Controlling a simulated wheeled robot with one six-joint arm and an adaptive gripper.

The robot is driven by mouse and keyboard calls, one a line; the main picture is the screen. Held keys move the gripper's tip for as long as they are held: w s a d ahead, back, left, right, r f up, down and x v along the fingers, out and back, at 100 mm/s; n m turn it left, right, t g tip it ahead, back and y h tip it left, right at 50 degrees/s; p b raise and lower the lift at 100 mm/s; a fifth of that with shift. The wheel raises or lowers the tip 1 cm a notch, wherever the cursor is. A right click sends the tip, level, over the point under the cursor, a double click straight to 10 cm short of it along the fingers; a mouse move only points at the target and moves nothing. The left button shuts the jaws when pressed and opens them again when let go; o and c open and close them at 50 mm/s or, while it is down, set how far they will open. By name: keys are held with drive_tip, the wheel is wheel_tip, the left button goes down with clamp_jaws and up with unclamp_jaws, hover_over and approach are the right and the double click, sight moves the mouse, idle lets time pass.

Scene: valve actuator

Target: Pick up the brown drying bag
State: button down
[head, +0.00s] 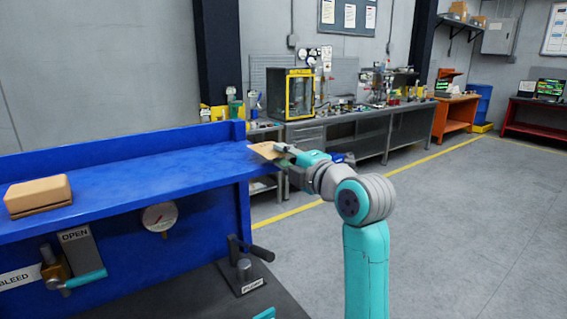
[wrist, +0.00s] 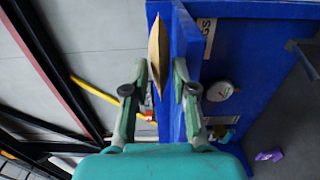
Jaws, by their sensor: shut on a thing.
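The brown drying bag (head: 262,150) is a thin, flat tan piece at the tip of my gripper (head: 284,152), by the right end of the blue bench (head: 130,180). In the wrist view the bag (wrist: 155,45) shows nearly edge-on. It runs down between the two fingers of my gripper (wrist: 160,78), which is shut on it. Blue bench panels lie close behind and beside the fingers in that view. Whether the bag touches the bench cannot be told.
A tan block (head: 38,195) sits on the bench at the left. A gauge (head: 160,216), a valve with a teal handle (head: 85,278) and a lever (head: 250,248) are below the bench top. The grey floor (head: 470,230) at the right is clear.

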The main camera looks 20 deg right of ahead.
drive_tip(key=shift+r, duration=0.5)
drive_tip(key=s+d+r, duration=0.2)
drive_tip(key=s, duration=0.4)
drive_tip(key=s+d+r, duration=0.2)
drive_tip(key=s+r, duration=0.1)
drive_tip(key=s, duration=0.4)
drive_tip(key=shift+s+d, duration=0.15)
drive_tip(key=shift+d, duration=0.1)
